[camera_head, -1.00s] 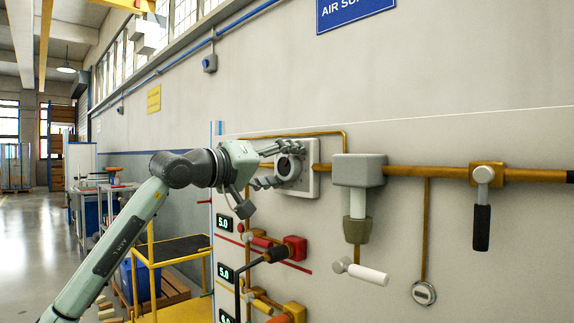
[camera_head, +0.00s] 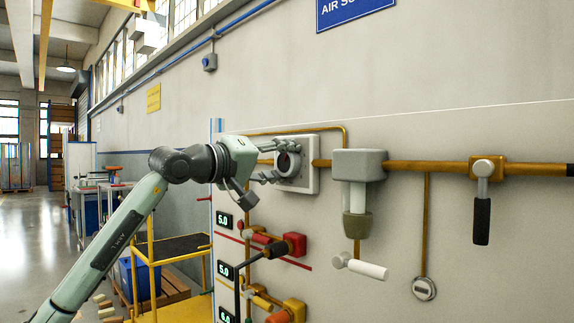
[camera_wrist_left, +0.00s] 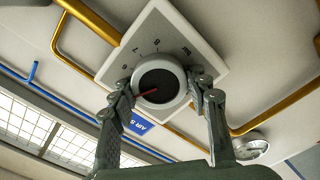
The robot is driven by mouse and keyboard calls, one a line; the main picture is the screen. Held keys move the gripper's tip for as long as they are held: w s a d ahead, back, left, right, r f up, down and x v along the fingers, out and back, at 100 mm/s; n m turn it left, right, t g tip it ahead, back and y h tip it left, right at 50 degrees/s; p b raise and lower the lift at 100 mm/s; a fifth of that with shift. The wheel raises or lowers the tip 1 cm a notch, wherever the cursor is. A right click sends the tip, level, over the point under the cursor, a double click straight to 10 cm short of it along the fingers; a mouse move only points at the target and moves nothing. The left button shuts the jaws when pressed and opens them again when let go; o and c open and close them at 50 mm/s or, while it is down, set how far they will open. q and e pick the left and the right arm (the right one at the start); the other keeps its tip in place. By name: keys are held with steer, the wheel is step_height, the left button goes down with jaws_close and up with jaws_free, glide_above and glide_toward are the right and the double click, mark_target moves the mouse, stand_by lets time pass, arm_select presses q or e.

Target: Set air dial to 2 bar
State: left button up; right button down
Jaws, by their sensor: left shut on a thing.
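The air dial (camera_head: 288,163) is a round knob with a dark face on a pale square plate (camera_head: 312,180) on the wall panel. It also shows in the left wrist view (camera_wrist_left: 158,82), with a red pointer toward the lower left and scale marks on the plate around it. My right gripper is not in view.
A brass pipe (camera_head: 425,167) runs along the wall to the right, with a grey filter unit (camera_head: 359,167) and a black-handled valve (camera_head: 481,215). Red valves (camera_head: 294,244) and green 5.0 displays (camera_head: 224,221) sit below the dial. A yellow step stand (camera_head: 150,262) is at lower left.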

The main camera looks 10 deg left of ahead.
arm_select(q)
steer(key=shift+f+n, duration=0.1)
steer(key=shift+n, duration=0.3)
steer(key=n+b, duration=0.1)
steer(key=n, duration=0.1)
steer(key=shift+n, duration=0.4)
steer(key=n+b, duration=0.1)
steer(key=n, duration=0.3)
steer(key=shift+f+n+b, duration=0.1)
steer(key=shift+n+b, duration=0.2)
steer(key=n+b, duration=0.1)
steer(key=n, duration=0.2)
steer(key=shift+n, duration=0.3)
steer(key=n, duration=0.3)
steer(key=shift+b, duration=0.3)
steer(key=shift+n, duration=0.6)
steer(key=shift+f+n+b, duration=0.1)
steer(key=shift+n+b, duration=0.2)
steer(key=shift+n, duration=0.9)
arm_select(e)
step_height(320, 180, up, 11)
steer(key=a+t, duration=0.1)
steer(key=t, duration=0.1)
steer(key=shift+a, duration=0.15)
